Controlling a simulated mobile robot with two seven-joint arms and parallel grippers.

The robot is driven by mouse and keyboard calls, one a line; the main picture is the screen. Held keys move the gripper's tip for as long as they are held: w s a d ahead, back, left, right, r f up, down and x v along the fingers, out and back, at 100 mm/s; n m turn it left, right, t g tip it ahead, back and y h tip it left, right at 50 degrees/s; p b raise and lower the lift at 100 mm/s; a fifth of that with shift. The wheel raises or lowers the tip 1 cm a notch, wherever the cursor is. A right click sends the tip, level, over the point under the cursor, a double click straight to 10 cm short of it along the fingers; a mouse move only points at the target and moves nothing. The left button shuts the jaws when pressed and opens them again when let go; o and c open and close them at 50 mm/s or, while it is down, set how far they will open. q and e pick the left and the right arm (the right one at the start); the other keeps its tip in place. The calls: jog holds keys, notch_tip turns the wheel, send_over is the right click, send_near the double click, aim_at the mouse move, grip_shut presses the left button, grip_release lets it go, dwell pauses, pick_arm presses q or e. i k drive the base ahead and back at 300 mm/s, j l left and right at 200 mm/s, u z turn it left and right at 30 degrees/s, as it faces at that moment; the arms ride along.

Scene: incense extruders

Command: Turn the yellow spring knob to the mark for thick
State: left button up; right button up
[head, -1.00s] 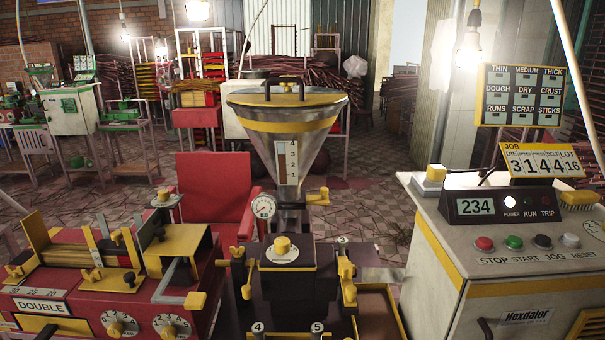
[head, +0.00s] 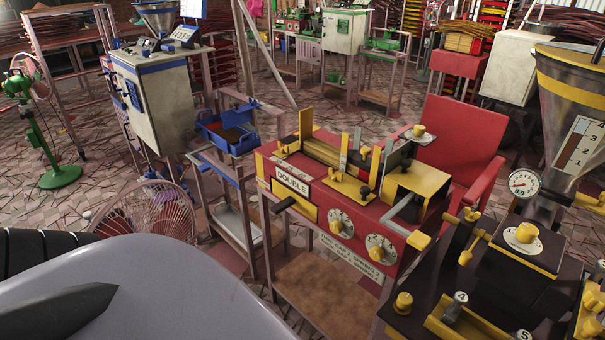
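Several yellow knobs are in view, and I cannot tell by label which is the spring knob. One yellow knob (head: 526,232) sits on a round white dial on top of the dark extruder at the right. Another yellow knob (head: 418,130) sits on a white disc at the back of the red machine (head: 400,256). Two more, a left dial knob (head: 336,227) and a right dial knob (head: 376,253), are on numbered white dials on its front. The dial marks are too small to read for thick. Neither gripper is in view.
A red chair (head: 465,135) stands behind the red machine. A blue tray (head: 228,131) on a stand, a pink fan (head: 158,210) and a green fan (head: 50,130) are to the left. Patterned floor lies open at the left.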

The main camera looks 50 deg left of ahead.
aim_at(376, 253)
jog(key=u, duration=1.2)
